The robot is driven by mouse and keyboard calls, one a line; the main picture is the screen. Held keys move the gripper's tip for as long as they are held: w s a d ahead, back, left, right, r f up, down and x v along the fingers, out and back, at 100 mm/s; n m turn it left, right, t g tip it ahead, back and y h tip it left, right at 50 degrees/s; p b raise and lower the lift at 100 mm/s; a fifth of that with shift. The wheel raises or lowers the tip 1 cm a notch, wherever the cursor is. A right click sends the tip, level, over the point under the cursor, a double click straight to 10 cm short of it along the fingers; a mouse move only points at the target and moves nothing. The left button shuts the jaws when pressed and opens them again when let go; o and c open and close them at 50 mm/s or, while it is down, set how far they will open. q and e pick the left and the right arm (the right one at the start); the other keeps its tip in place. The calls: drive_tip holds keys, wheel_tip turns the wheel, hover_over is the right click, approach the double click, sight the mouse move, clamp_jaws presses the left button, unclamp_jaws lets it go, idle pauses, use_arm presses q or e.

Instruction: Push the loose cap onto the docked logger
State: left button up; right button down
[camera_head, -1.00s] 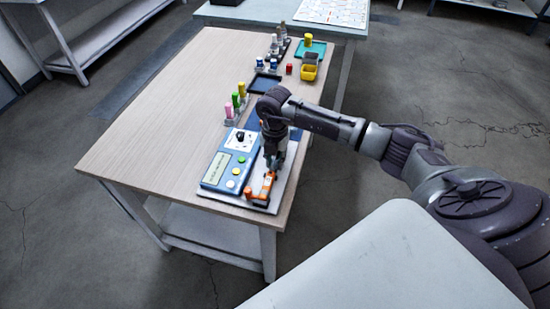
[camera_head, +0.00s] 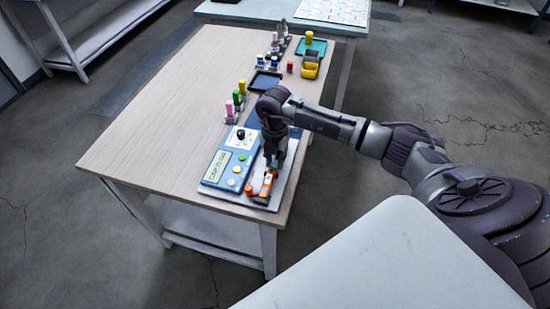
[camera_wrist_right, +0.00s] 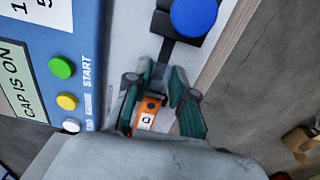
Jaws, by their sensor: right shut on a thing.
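The orange logger (camera_head: 266,186) lies in its dock on the blue and white station (camera_head: 215,186) at the table's near end. In the right wrist view, an orange body with a white label (camera_wrist_right: 147,119) lies between my right gripper's fingers (camera_wrist_right: 162,100). The right gripper (camera_head: 271,168) is shut on it, pointing down. I cannot tell the cap apart from the logger, and the seam is hidden. The station's display (camera_wrist_right: 14,85) shows "CAP IS ON" in the right wrist view. My left gripper is not in view.
Green, yellow and white buttons (camera_wrist_right: 62,68) line the station beside the gripper. A round blue top (camera_wrist_right: 194,16) stands on a black block. The table's left part is clear.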

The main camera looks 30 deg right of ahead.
sight(275, 162)
drive_tip(key=c, duration=0.7)
unclamp_jaws()
drive_tip(key=shift+r+p, duration=0.55)
drive_tip(key=shift+r, duration=0.15)
drive_tip(key=shift+r+p, duration=2.35)
drive_tip(key=shift+r, duration=0.6)
